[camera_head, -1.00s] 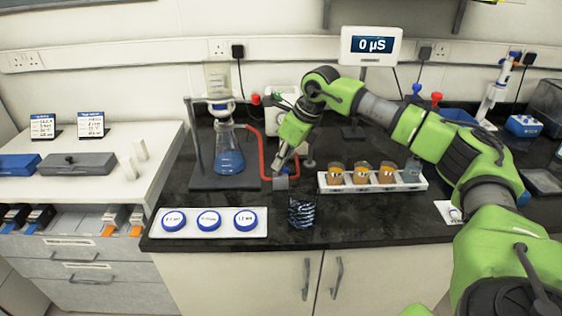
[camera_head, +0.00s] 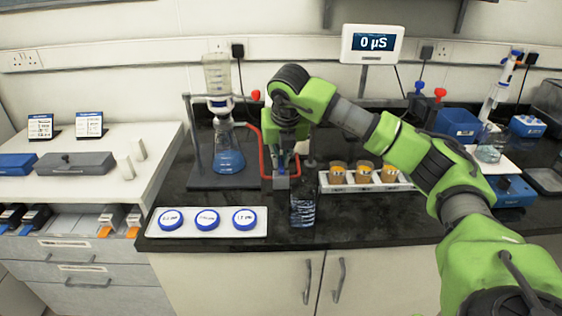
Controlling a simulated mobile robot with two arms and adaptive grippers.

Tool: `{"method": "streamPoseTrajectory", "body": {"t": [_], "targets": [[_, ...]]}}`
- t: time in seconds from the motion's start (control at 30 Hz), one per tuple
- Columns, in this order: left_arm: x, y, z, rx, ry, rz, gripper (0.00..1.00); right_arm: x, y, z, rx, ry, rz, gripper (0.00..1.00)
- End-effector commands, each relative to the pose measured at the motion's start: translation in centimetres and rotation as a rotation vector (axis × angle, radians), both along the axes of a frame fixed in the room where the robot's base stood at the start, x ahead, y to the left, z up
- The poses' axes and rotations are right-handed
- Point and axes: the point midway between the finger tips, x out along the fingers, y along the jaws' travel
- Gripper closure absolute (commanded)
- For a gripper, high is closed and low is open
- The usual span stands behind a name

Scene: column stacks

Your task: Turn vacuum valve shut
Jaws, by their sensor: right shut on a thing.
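The vacuum valve (camera_head: 281,183) is a small grey block with a blue part above it, on the black bench at the end of the red tubing (camera_head: 262,157). My right gripper (camera_head: 286,165) points down over the valve and is shut on its upper part. The fingers hide most of the handle, so its angle cannot be told. The red tubing runs to a flask (camera_head: 229,158) of blue liquid with a filter funnel (camera_head: 218,76) on top, left of the gripper. My left gripper is not in view.
A glass with blue bands (camera_head: 303,211) stands just in front of the valve. A white tray with blue-lidded dishes (camera_head: 207,219) lies front left. A white rack of orange-filled cups (camera_head: 337,174) is to the right, partly behind my arm. A meter display (camera_head: 371,43) stands behind.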

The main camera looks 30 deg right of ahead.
Motion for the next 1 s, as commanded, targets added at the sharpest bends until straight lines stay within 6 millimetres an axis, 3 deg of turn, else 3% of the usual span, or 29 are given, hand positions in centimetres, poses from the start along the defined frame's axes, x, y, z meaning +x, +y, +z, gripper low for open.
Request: {"method": "streamPoseTrajectory", "body": {"t": [0.3,0.87,0.9,0.93,1.0], "targets": [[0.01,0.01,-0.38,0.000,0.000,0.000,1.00,0.11,0.02,0.12,0.001,-0.003,-0.123,1.00],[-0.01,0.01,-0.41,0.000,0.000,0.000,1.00,0.08,-0.04,0.15,0.001,-0.003,-0.149,1.00],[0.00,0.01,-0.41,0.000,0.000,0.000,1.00,0.08,-0.04,0.15,0.001,-0.003,-0.149,0.81],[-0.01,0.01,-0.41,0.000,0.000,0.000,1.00,0.08,-0.03,0.13,0.001,-0.003,-0.149,0.75],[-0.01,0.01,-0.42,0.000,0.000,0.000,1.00,0.06,-0.03,0.12,0.001,-0.003,-0.148,0.75]]}}
